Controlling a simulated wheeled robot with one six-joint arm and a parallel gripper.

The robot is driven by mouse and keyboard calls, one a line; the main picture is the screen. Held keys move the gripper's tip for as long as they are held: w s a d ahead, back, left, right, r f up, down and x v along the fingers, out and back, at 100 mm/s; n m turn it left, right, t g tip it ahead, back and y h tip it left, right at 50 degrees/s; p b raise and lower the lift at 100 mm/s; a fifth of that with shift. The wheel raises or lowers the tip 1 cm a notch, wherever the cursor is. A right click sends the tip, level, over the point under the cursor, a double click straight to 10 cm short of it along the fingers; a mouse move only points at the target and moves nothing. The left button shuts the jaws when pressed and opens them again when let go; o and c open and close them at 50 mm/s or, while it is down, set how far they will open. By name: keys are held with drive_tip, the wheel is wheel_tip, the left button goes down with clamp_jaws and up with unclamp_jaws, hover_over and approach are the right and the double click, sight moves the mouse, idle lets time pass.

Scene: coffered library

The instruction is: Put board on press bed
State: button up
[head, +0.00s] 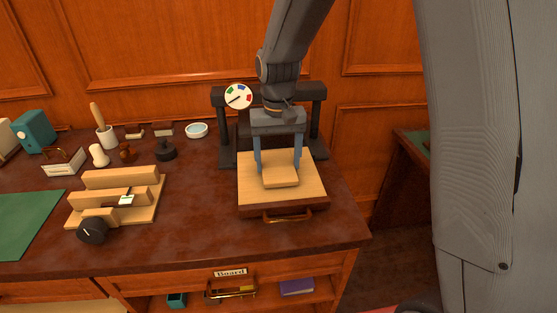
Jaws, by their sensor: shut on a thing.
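The board (281,180) is a small pale wooden piece with a thick front edge. My gripper (279,167) points down with its two blue fingers on either side of the board, shut on it. The press bed (308,192) is a wider light wooden plate on a darker base with a curved front handle. The board is over the middle of the bed, lying about flat. I cannot tell whether it touches the bed or hangs just above. The black press frame (224,135) stands behind, partly hidden by my arm, with a round dial (239,96).
A wooden clamp-like fixture (122,190) with a black knob (92,230) stands to the left. Small tools, stamps and a white dish (196,130) line the back. A green mat (25,222) lies far left. Bare desk (200,215) separates fixture and bed. A "Board" label (230,273) marks the desk front.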

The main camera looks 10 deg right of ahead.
sight(278, 166)
drive_tip(key=shift+f, duration=0.25)
drive_tip(key=shift+f, duration=0.15)
drive_tip(key=o, duration=1.1)
wheel_tip(278, 166, up, 12)
drive_tip(key=shift+r+b, duration=0.2)
drive_tip(key=shift+b, duration=0.75)
